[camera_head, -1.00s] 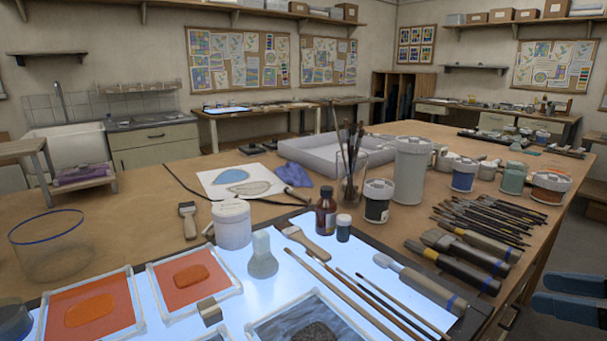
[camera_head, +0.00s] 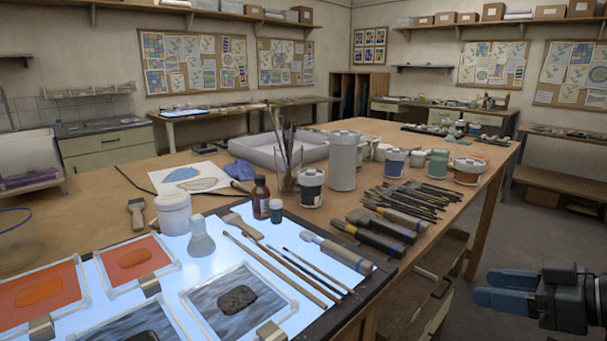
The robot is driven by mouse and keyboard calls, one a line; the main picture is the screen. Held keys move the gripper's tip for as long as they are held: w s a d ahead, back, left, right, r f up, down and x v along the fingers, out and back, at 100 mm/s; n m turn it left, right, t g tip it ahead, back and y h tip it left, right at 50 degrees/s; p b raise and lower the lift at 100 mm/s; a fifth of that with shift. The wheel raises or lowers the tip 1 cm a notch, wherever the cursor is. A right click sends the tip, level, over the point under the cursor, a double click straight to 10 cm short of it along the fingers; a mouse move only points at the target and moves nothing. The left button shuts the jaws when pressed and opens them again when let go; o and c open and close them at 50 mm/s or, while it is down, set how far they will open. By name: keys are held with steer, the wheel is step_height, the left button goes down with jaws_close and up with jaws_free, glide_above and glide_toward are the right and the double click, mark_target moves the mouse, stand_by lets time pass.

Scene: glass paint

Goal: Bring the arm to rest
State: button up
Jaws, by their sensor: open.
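My gripper (camera_head: 503,287) is at the lower right of the head view, off the right edge of the worktable (camera_head: 400,131) and over the grey floor. Its two blue fingers point left with a gap between them. Nothing shows between the fingers. The dark body of the gripper and wrist runs out of the frame at the right edge. My gripper is apart from the table and everything on it.
A lit glass panel (camera_head: 205,268) holds framed orange and grey panes and brushes. Floor (camera_head: 525,232) is free between the table and a side bench (camera_head: 560,178).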

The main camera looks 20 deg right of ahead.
steer(key=s+a+f+m+h, duration=0.2)
steer(key=s+a+f+m, duration=0.1)
steer(key=a+f, duration=0.35)
steer(key=s+a+f+m+h, duration=0.25)
steer(key=s+a+f, duration=0.2)
steer(key=f, duration=0.35)
steer(key=s+a+r+n+t, duration=0.1)
steer(key=s+a+r, duration=0.1)
steer(key=s+a, duration=0.3)
steer(key=s+a+r+n+t, duration=0.1)
steer(key=s+a+r, duration=0.2)
steer(key=s+a, duration=0.3)
steer(key=v, duration=0.5)
steer(key=shift+f, duration=0.4)
steer(key=shift+s+a+r+n+y, duration=0.1)
steer(key=shift+s+r+n+y, duration=0.2)
steer(key=shift+s+n+y, duration=0.1)
steer(key=shift+c, duration=0.2)
